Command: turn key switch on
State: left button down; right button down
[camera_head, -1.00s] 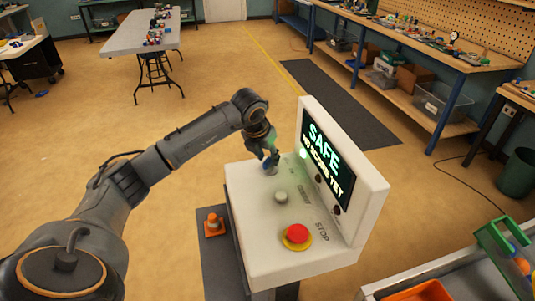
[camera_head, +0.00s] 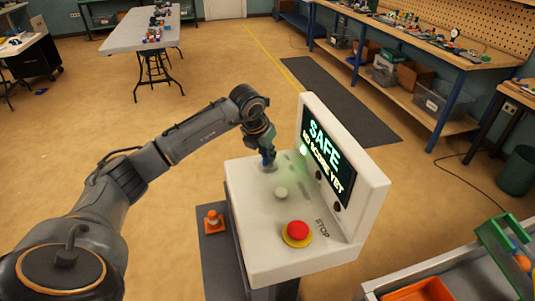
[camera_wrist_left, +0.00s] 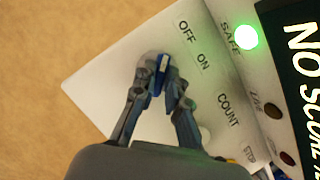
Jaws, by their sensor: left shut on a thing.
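The key switch (camera_wrist_left: 147,59) sits on the white console's sloped top, beside the OFF and ON labels, in the left wrist view. My left gripper (camera_wrist_left: 166,88) is shut on its blue key (camera_wrist_left: 164,62), and the fingers hide much of it. In the head view my left gripper (camera_head: 267,158) reaches down onto the far left part of the console (camera_head: 250,218), covering most of the switch. The screen (camera_head: 327,158) reads SAFE and NO SCORE YET. A green SAFE lamp (camera_wrist_left: 245,37) is lit. My right gripper is not in view.
The upright screen panel borders the right side. An orange cone (camera_head: 214,222) stands on the floor at left.

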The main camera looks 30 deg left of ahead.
pick_arm(q)
jog(key=m+h+b, duration=0.1)
jog(key=m, duration=0.1)
jog(key=shift+a+m+b, duration=0.15)
jog(key=shift+m+b, duration=0.25)
jog(key=shift+w+m+h+b, duration=0.1)
jog(key=shift+m+h+b, duration=0.3)
jog(key=shift+m, duration=0.6)
jog(key=m+h, duration=0.1)
jog(key=m, duration=0.1)
jog(key=shift+a+m+g, duration=0.1)
jog(key=shift+m+g, duration=0.2)
jog(key=shift+g, duration=0.1)
jog(key=m, duration=0.2)
jog(key=m+g+h+b, duration=0.1)
jog(key=m, duration=0.2)
jog(key=shift+w+r+g, duration=0.1)
jog(key=shift+w+g, duration=0.05)
jog(key=shift+g, duration=0.15)
jog(key=shift+w+a+m+g+h+b, duration=0.15)
jog(key=shift+m+g, duration=0.25)
jog(key=shift+m, duration=0.75)
jog(key=shift+s+d+m+g+h+b, duration=0.15)
jog(key=shift+m+g+h, duration=0.2)
jog(key=shift+m, duration=0.8)
jog(key=shift+a, duration=0.1)
jog(key=c, duration=1.4)
grip_release()
jog(key=shift+o, duration=0.2)
